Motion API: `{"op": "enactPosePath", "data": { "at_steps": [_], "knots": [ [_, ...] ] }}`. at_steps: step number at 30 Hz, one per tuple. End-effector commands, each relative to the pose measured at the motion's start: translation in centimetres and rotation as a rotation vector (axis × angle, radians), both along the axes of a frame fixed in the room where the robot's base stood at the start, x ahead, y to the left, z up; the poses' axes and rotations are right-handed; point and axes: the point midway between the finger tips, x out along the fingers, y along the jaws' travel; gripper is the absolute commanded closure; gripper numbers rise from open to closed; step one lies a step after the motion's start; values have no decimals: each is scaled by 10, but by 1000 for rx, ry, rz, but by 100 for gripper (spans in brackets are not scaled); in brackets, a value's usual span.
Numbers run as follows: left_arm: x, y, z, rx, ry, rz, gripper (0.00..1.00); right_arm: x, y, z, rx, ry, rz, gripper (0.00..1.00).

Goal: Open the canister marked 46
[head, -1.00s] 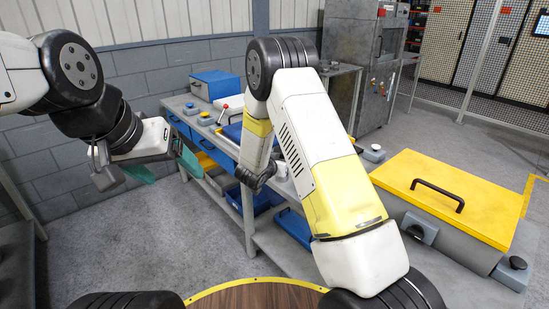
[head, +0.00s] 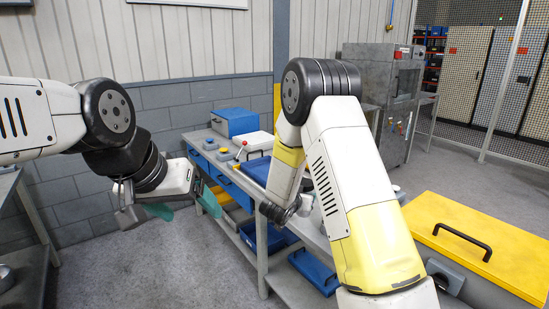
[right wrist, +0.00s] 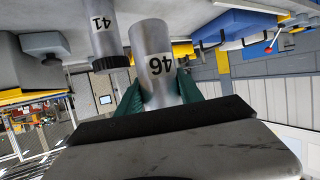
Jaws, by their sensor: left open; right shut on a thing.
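The canister marked 46 (right wrist: 152,58) is a grey metal cylinder, seen upside down in the right wrist view. The green fingers of my right gripper (right wrist: 161,93) are shut on it, one on each side. Its capped end is hidden behind the gripper. In the head view my right arm hides most of that gripper, and I cannot make out the number there. My left gripper (head: 186,208) is open and empty, with green fingers spread, in the air left of the workbench.
A canister marked 41 (right wrist: 104,38) with a black cap stands close beside canister 46. The workbench (head: 238,190) holds a blue box (head: 235,122) and a red-knobbed lever (head: 243,144). A yellow-lidded case (head: 485,240) is at the right.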

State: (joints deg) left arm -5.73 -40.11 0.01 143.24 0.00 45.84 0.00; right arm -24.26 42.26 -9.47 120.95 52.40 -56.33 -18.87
Motion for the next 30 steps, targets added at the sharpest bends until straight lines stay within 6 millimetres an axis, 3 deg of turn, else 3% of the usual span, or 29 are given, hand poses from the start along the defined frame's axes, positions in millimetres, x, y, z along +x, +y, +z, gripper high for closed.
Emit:
{"op": "enactPosePath", "data": {
  "at_steps": [1, 6, 12, 15, 22, 30],
  "knots": [
    [0, 0, 0, 0, 0, 0, 21, -11, -5, 17, 1, -6, 17, 100],
    [0, 0, 0, 0, 0, 0, 21, -52, -17, 53, 1, -3, 86, 100],
    [0, 0, 0, 0, 0, 0, 21, -90, -25, 75, 5, 1, 145, 100],
    [0, 0, 0, 0, 0, 0, 21, -100, -26, 79, 7, 2, 161, 100],
    [0, 0, 0, 0, 0, 0, 21, -105, -15, 63, 3, 8, 240, 100],
    [0, 0, 0, 0, 0, 0, 21, -106, 28, 12, 6, 12, 481, 100]
  ]
}}
